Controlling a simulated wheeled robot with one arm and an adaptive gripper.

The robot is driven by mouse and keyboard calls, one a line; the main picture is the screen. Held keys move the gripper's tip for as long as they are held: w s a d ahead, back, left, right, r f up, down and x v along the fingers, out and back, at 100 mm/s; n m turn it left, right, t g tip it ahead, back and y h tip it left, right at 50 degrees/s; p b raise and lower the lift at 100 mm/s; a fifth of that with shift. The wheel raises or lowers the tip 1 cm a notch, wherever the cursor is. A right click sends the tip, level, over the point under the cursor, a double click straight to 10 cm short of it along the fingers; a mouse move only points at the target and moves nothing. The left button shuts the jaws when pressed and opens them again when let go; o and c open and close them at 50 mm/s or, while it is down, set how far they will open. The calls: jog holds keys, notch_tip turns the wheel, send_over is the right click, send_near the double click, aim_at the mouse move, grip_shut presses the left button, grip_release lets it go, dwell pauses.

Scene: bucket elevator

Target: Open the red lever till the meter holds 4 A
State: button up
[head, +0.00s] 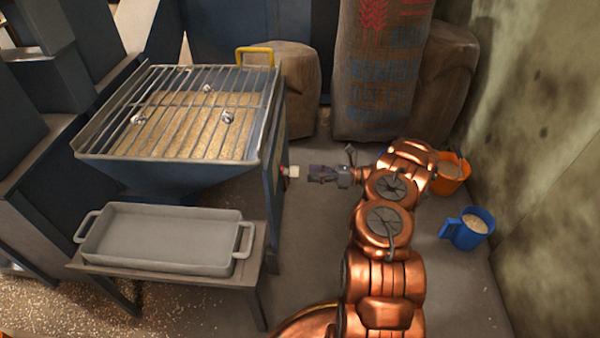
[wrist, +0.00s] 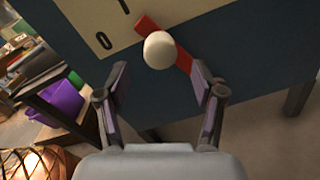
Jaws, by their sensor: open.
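In the head view only the pale knob (head: 293,171) and a bit of red show at the hopper's right side. My gripper (wrist: 162,92) is open and empty, its two fingers apart just short of the knob, which lies ahead and between them in the picture. My gripper (head: 312,173) also shows in the head view, pointing left at the knob. A pale scale plate (wrist: 100,25) with a 0 lies beside the lever. No meter is readable.
The blue hopper (head: 160,172) holds grain under a grate with several shiny bits on it. A grey tray (head: 160,240) stands on a small table in front. Sacks (head: 375,80) stand behind.

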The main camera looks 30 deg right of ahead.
jog(key=shift+v, duration=2.35)
